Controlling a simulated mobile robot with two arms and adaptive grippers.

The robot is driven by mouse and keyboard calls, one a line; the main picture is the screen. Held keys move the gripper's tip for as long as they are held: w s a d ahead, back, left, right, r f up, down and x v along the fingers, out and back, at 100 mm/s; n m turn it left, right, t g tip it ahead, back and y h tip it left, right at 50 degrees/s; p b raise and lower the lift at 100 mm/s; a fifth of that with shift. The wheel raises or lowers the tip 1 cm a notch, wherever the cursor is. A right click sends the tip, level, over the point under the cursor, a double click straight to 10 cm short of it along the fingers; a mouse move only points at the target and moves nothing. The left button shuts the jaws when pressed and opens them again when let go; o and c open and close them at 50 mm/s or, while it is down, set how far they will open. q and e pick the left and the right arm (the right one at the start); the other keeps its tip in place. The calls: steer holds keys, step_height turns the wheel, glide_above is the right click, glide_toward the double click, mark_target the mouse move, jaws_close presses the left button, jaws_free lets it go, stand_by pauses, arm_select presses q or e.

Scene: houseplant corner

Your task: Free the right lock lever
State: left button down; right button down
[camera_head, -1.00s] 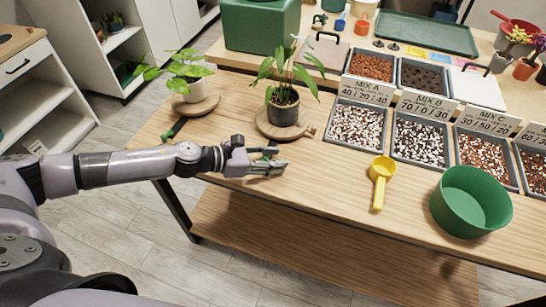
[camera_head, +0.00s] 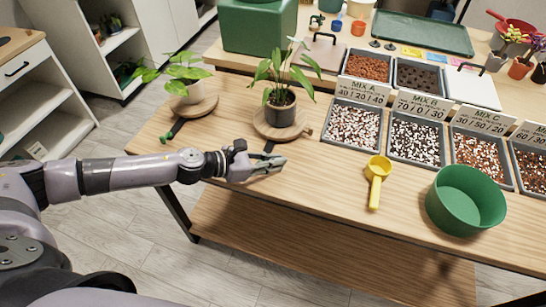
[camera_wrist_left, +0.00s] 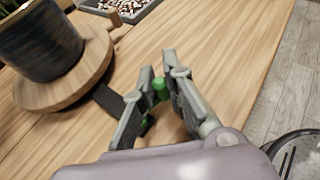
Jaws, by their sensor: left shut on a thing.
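The right potted plant (camera_head: 280,108) stands on a round wooden base (camera_head: 262,125). A dark lever bar (camera_wrist_left: 107,99) comes out from under this base, and it also shows in the head view (camera_head: 268,147). Its green knob (camera_wrist_left: 160,89) lies between the fingers of my left gripper (camera_wrist_left: 159,86). The gripper (camera_head: 272,165) is shut on the knob at the table's front side, and its fingers partly hide the lever end. The left plant (camera_head: 187,80) stands on a similar base (camera_head: 200,107) with its own dark lever (camera_head: 176,129). My right gripper is out of view.
A yellow scoop (camera_head: 376,178) and a green pot (camera_head: 466,203) are to the right. Mix trays (camera_head: 354,125) with label cards stand behind them. The table top (camera_head: 310,190) is clear between the gripper and the scoop.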

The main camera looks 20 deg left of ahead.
arm_select(q)
steer(key=n+t+y+p, duration=0.1)
steer(key=w+n+y+p, duration=0.1)
steer(key=p, duration=0.1)
steer(key=a+r+n+t+y+p, duration=0.1)
steer(key=p, duration=0.1)
steer(key=shift+w+a+t, duration=0.1)
steer(key=shift+w+t, duration=0.2)
steer(key=shift+w+a+f+n+t+y+p, duration=0.15)
steer(key=shift+f+n+t+y+p, duration=0.1)
steer(key=shift+n+t+y+p, duration=0.35)
steer(key=c, duration=1.7)
jaws_free()
steer(key=shift+a, duration=0.2)
steer(key=o, duration=0.5)
steer(key=shift+d+f, duration=0.15)
steer(key=shift+o, duration=0.2)
steer(key=shift+s+d, duration=0.15)
steer(key=shift+s, duration=0.05)
steer(key=shift+s, duration=0.15)
steer(key=v, duration=1.1)
steer(key=shift+a+r, duration=0.25)
steer(key=shift+a, duration=0.1)
